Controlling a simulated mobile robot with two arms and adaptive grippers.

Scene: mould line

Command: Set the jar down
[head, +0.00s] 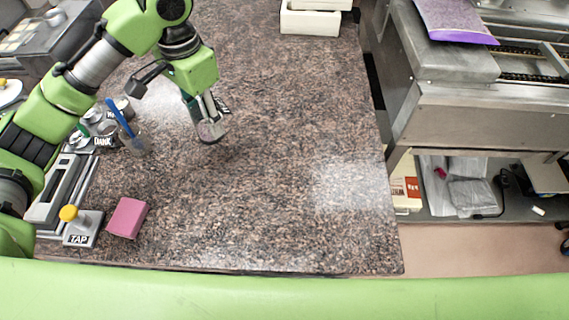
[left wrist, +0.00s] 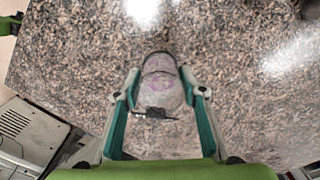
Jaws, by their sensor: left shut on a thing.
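The jar (head: 212,131) is a small clear glass with a purplish patch inside, seen in the left wrist view (left wrist: 159,88). My left gripper (head: 207,116) is shut on it, with a finger on each side of the glass in the left wrist view. The jar is over the speckled brown stone counter (head: 270,170), in its left half. I cannot tell whether its bottom touches the stone. My right gripper is in neither view.
A glass with a blue stick (head: 137,143), tins with a "DANK" label (head: 103,141), a pink block (head: 127,217) and a yellow-knobbed "TAP" block (head: 83,229) stand at the left. White trays (head: 310,22) are at the back. The counter's middle and right are clear.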

